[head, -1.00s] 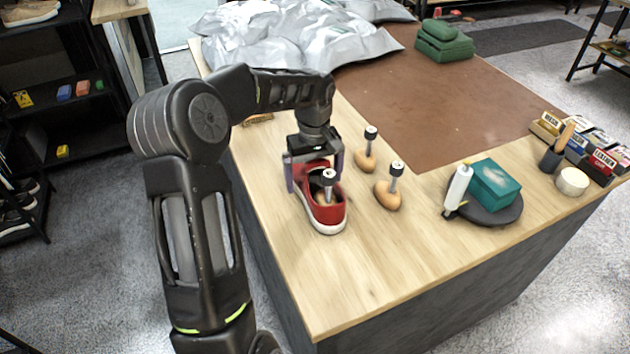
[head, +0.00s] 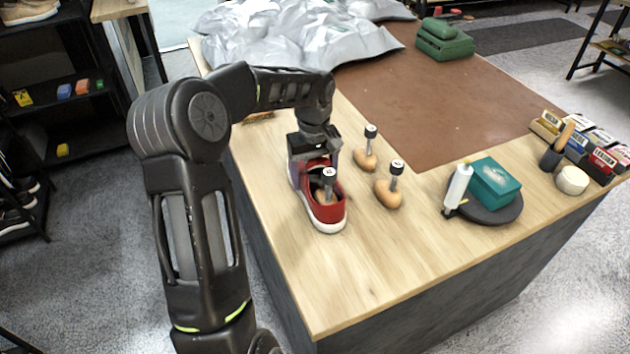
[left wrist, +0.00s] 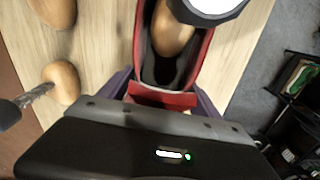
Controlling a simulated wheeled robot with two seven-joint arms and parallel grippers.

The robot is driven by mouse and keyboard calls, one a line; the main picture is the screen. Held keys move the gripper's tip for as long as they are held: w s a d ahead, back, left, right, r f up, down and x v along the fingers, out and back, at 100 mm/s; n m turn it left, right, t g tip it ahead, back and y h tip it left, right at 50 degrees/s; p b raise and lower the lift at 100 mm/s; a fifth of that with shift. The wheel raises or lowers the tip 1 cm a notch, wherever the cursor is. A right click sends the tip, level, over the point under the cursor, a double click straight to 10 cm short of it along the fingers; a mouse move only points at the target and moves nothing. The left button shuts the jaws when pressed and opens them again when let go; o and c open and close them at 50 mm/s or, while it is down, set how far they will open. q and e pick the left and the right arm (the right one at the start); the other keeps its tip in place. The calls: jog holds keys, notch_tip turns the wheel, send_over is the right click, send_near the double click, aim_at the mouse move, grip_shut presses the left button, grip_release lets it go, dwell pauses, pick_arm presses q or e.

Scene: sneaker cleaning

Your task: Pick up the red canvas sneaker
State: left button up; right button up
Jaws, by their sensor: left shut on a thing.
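The red canvas sneaker (head: 326,213) with a white sole sits on the wooden worktop in the head view, toe toward the front edge. A wooden shoe tree with a white-topped metal post (head: 329,182) is inside its opening. My left gripper (head: 313,170) comes down from above at the heel end and is shut on the sneaker. In the left wrist view, the sneaker's heel (left wrist: 162,96) lies between the two purple-grey fingers, with the shoe tree (left wrist: 172,32) ahead of it. The fingertips are hidden behind the shoe and palm. My right gripper is not in view.
Two wooden shoe trees, a rear one (head: 365,158) and a nearer one (head: 388,194), stand right of the sneaker. A dark round stand (head: 497,213) holds a teal box (head: 494,183) and a white tube. Silver bags (head: 300,38) lie behind. The worktop in front is clear.

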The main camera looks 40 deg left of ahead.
pick_arm(q)
jog(key=c, duration=0.9)
jog(key=shift+o, duration=0.2)
jog(key=shift+r, duration=0.1)
notch_tip(320, 180, up, 10)
jog(key=shift+f+b, duration=0.1)
jog(key=shift+b, duration=0.6)
